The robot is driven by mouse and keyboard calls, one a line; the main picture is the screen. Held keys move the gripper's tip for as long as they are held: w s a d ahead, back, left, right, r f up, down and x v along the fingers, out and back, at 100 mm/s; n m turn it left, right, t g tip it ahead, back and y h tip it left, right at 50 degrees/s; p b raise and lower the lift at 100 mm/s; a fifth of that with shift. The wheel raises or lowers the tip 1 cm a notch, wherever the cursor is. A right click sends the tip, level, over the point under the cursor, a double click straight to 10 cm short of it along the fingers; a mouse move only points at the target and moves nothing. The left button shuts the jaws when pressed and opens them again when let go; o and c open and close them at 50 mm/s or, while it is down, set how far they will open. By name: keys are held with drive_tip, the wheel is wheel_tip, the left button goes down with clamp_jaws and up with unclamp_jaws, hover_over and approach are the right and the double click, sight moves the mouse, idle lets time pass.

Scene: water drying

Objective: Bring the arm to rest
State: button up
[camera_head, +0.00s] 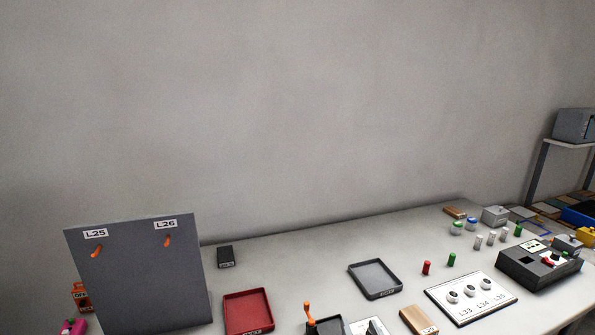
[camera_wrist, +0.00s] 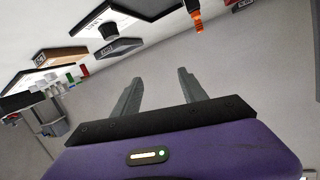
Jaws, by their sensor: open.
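My gripper (camera_wrist: 158,82) shows in the wrist view, with its two grey fingers apart and nothing between them. Bare grey surface lies behind the fingers. The arm and gripper do not show in the head view. The wrist view is turned over, with table items along its upper edge, apart from the fingers. I cannot tell the exact height of my gripper over the table.
Several small bottles stand right. The wall behind is bare.

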drive_tip(key=s+d+r, duration=0.1)
drive_tip(key=s+d, duration=0.2)
drive_tip(key=s, duration=2)
drive_tip(key=s+d+r+n, duration=0.1)
drive_tip(key=s+d+r, duration=0.1)
drive_tip(key=s, duration=2.2)
drive_tip(key=shift+d+r+g+h, duration=0.2)
drive_tip(key=shift+d+g+h, duration=0.1)
drive_tip(key=shift+d+h, duration=0.15)
